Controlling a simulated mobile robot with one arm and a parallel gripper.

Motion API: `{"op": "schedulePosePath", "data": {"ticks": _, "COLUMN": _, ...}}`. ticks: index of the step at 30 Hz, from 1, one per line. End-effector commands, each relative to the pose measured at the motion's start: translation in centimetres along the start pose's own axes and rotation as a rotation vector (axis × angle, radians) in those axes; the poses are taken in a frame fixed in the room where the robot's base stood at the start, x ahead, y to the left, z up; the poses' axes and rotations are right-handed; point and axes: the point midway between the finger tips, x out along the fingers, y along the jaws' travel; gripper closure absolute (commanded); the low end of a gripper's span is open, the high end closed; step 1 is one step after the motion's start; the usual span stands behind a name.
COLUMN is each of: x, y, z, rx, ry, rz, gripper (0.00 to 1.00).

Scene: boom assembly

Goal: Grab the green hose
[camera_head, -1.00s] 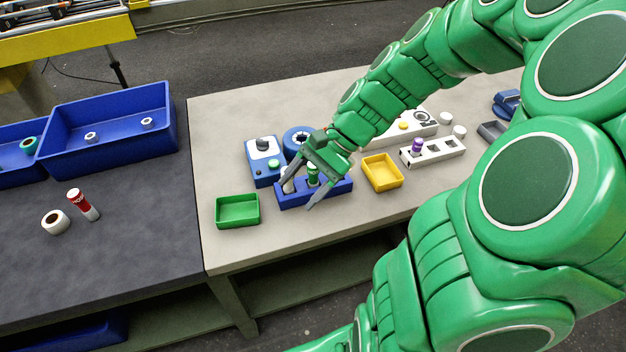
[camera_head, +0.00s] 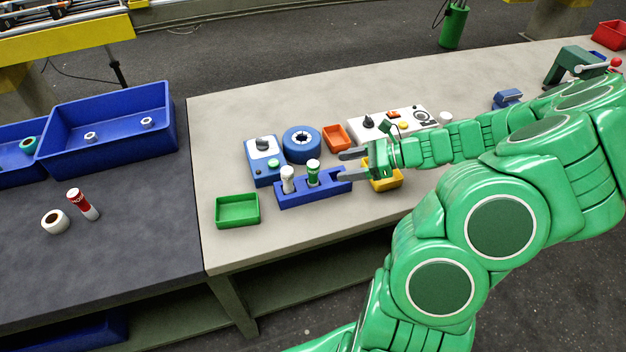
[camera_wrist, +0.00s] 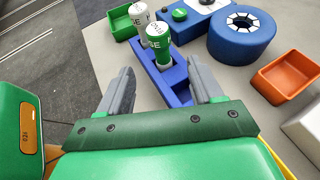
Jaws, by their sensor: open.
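The green hose (camera_head: 313,173), a green cylinder with a white band, stands upright in the blue holder (camera_head: 336,187) on the light table. A white hose (camera_head: 288,180) stands in the same holder to its left. My gripper (camera_head: 343,165) is open and empty to the right of the green hose, apart from it, with its fingers pointing left. In the wrist view, the green hose (camera_wrist: 159,46) is beyond my open fingertips (camera_wrist: 162,76), roughly in line with the gap between them. The empty end of the blue holder (camera_wrist: 178,98) lies between the fingers.
A yellow tray (camera_head: 385,184) is partly hidden by my gripper. A green tray (camera_head: 237,210) stands left of the holder. Behind are a blue switch box (camera_head: 262,175), a blue ring (camera_head: 301,145) and an orange tray (camera_head: 335,137). The table's front strip is clear.

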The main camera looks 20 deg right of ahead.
Motion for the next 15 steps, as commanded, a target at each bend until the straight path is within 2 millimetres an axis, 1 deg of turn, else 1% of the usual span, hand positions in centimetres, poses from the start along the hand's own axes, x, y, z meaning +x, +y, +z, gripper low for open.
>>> {"op": "schedulePosePath", "data": {"ticks": 3, "x": 0.2, "y": -0.2, "z": -0.3, "rx": 0.015, "ry": -0.006, "rz": -0.009, "gripper": 0.35}}
{"op": "schedulePosePath", "data": {"ticks": 9, "x": 2.0, "y": -0.1, "z": -0.2, "rx": 0.016, "ry": -0.008, "rz": -0.004, "gripper": 0.35}}
{"op": "schedulePosePath", "data": {"ticks": 15, "x": 3.2, "y": -0.1, "z": -0.2, "rx": 0.015, "ry": -0.005, "rz": -0.007, "gripper": 0.35}}
